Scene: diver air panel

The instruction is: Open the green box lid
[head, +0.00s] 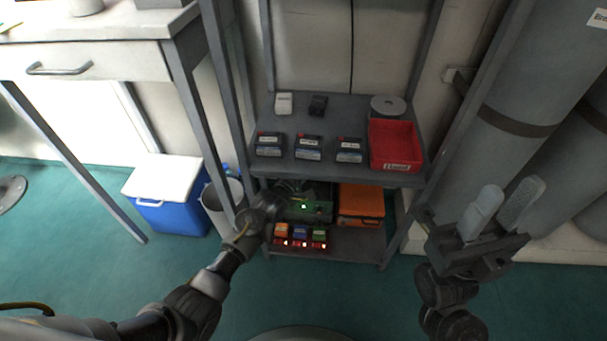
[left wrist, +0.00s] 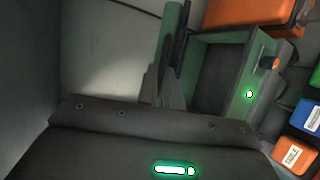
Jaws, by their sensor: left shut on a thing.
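The green box (head: 318,208) sits on the lower shelf, partly hidden by the upper shelf and my left arm. In the left wrist view the green box (left wrist: 242,82) shows its dark inside, with a small lit green light on its front. Its green lid (left wrist: 174,38) stands raised at the side of the opening. My left gripper (left wrist: 166,85) is shut on the lid's edge. In the head view the fingertips of that gripper are hard to make out under the shelf. My right gripper (head: 501,210) is open and empty, raised at the right, away from the shelves.
An orange case (head: 361,203) stands right of the green box. Small orange, blue and green boxes (head: 300,237) with red lights sit in front. The upper shelf (head: 300,172) holds black packs and a red bin (head: 393,146). Grey cylinders (head: 517,110) stand right.

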